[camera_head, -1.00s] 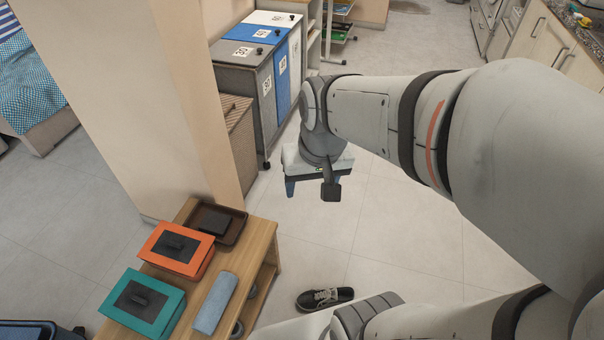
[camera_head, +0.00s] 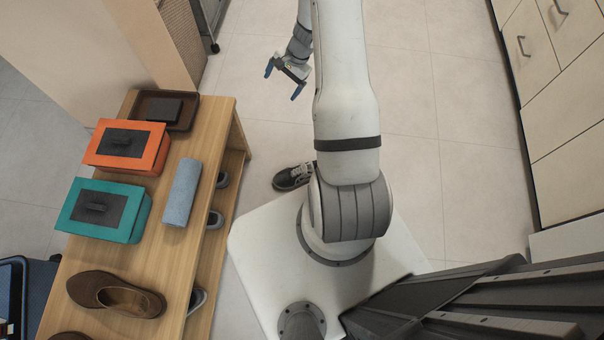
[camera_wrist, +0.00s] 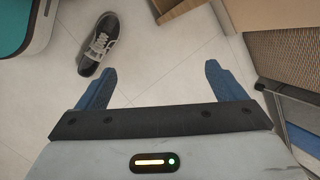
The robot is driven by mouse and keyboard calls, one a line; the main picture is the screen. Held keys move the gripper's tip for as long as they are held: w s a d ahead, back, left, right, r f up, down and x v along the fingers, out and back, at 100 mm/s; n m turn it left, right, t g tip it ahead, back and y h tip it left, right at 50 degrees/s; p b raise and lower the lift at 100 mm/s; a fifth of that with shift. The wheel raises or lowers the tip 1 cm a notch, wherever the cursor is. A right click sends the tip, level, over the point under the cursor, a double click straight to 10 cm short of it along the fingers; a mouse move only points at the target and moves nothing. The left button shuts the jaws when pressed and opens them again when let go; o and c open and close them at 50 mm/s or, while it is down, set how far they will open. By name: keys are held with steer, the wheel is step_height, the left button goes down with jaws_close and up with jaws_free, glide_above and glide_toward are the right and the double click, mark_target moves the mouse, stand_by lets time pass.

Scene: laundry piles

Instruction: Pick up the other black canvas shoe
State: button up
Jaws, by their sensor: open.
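A black canvas shoe (camera_head: 293,176) with pale laces lies on the tiled floor, between the wooden bench and the front of my white base. In the wrist view a black shoe (camera_wrist: 99,45) with pale laces lies at the upper left, beyond the left finger and outside the gap between the fingers; it looks like the same one. My gripper (camera_head: 283,80) has blue fingers and is open and empty. It is above the floor, farther out than the shoe. In the wrist view my gripper (camera_wrist: 160,82) shows both fingers wide apart with only floor between them.
A wooden bench (camera_head: 193,232) stands at left, holding an orange box (camera_head: 128,146), a teal box (camera_head: 104,209), a blue-grey roll (camera_head: 182,192), a brown tray (camera_head: 184,122) and a brown shoe (camera_head: 116,295). Grey shoes sit on its lower shelf. Cabinets (camera_head: 563,100) line the right. Middle floor is clear.

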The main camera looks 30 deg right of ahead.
step_height(320, 180, down, 14)
steer(key=s+d+m+b, duration=0.2)
steer(key=d+m, duration=0.1)
steer(key=m+b, duration=0.5)
glide_toward(305, 169)
steer(key=x, duration=0.6)
steer(key=shift+w+a+f, duration=0.1)
steer(key=shift+w+f, duration=0.25)
steer(key=b+x, duration=0.2)
steer(key=x, duration=0.3)
steer(key=shift+s+a+f, duration=0.1)
steer(key=shift+a+f, duration=0.1)
steer(key=shift+f, duration=0.15)
steer(key=shift+c, duration=0.2)
steer(key=c, duration=1.2)
